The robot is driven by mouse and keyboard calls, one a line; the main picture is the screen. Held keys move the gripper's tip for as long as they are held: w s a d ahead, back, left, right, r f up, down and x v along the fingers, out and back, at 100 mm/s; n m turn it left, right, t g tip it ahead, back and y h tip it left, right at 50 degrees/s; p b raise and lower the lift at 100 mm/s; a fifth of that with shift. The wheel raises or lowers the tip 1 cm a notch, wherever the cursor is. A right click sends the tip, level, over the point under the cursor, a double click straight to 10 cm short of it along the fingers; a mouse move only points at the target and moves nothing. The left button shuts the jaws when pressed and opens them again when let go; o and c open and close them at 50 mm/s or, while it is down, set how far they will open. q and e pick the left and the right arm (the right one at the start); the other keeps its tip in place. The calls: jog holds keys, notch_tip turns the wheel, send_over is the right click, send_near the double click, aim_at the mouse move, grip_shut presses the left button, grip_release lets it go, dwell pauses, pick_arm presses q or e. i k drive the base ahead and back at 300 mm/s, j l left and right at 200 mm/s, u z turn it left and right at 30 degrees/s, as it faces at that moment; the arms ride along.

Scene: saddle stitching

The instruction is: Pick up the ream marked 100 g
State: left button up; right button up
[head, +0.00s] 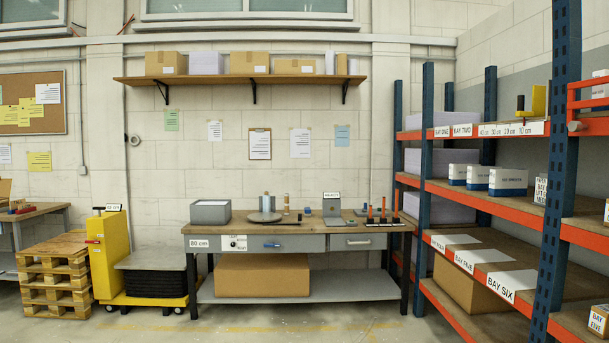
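Several white and blue packs that look like paper reams stand in a row on the middle shelf of the orange and blue rack at the right. The left one (457,174) is the smallest in view, then a middle one (478,177), then a larger one (508,182). Another white pack (541,190) stands nearer, beside the blue upright. Their print is too small to read, so I cannot tell which is marked 100 g. Neither of my grippers is in view.
A workbench (330,228) with tools stands against the back wall. A yellow lift truck (106,250) and a pallet stack (54,280) are at the left. The rack's blue upright (557,170) stands near the packs. The floor in front of the bench is clear.

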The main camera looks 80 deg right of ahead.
aim_at(458, 173)
jog(key=z, duration=3.65)
jog(key=i+j+u, duration=0.1)
jog(key=i+u, duration=0.4)
jog(key=i, duration=1.75)
jog(key=i+z, duration=0.25)
jog(key=i, duration=0.2)
jog(key=i+j+z, duration=0.3)
jog(key=i, duration=0.15)
jog(key=i+j+z, duration=0.25)
jog(key=i, duration=0.2)
jog(key=i+j+z, duration=0.25)
jog(key=i, duration=0.2)
